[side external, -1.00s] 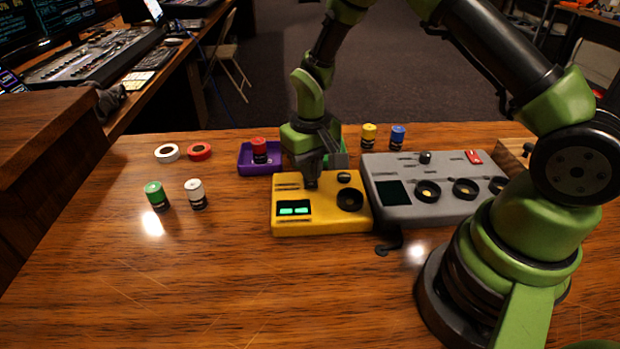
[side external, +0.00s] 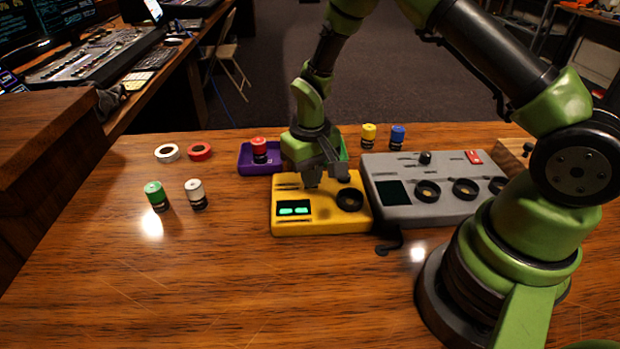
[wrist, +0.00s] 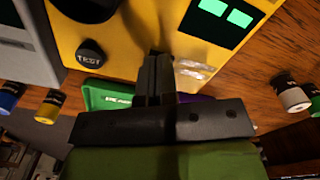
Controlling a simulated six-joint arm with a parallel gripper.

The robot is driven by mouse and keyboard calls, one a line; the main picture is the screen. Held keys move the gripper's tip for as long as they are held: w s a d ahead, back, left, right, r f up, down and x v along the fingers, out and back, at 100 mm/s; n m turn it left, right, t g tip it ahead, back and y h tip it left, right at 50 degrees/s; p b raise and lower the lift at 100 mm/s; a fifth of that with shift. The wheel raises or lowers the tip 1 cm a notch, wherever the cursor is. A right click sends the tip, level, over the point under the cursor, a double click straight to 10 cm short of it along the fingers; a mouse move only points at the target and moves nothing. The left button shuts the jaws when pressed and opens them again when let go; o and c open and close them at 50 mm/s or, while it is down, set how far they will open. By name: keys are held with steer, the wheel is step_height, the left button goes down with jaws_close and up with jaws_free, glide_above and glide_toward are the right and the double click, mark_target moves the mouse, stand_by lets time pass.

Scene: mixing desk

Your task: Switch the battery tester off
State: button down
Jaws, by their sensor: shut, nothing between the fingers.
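The yellow battery tester (side external: 327,222) lies on the wooden desk. Its small display (side external: 294,208) shows lit green segments, which also glow in the wrist view (wrist: 225,15). A black round socket or dial (side external: 349,199) is at its right. My gripper (side external: 312,184) is shut and empty, its fingertips at the upper middle of the tester's top face. In the wrist view the closed fingers (wrist: 155,70) reach the yellow face between the TEST button (wrist: 91,54) and pale labels. They hide whatever is right under them, and I cannot tell whether they touch it.
Behind are a purple tray (side external: 246,160) with a red battery (side external: 259,148), and a green tray (wrist: 98,97). Green (side external: 156,198) and white (side external: 196,196) batteries stand left.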

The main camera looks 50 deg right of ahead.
steer(key=shift+f, duration=0.15)
steer(key=shift+r, duration=3.55)
steer(key=shift+r, duration=0.1)
steer(key=s+a+r+t, duration=0.15)
steer(key=s+r, duration=0.25)
steer(key=r, duration=0.4)
steer(key=s+r+t, duration=0.2)
steer(key=s+r, duration=0.1)
steer(key=r, duration=0.4)
steer(key=s+a+r+m+t+y, duration=0.1)
steer(key=s+r, duration=0.4)
steer(key=s, duration=0.7)
steer(key=a+t+y, duration=0.1)
steer(key=t, duration=0.1)
steer(key=shift+t, duration=0.35)
steer(key=shift+s, duration=0.1)
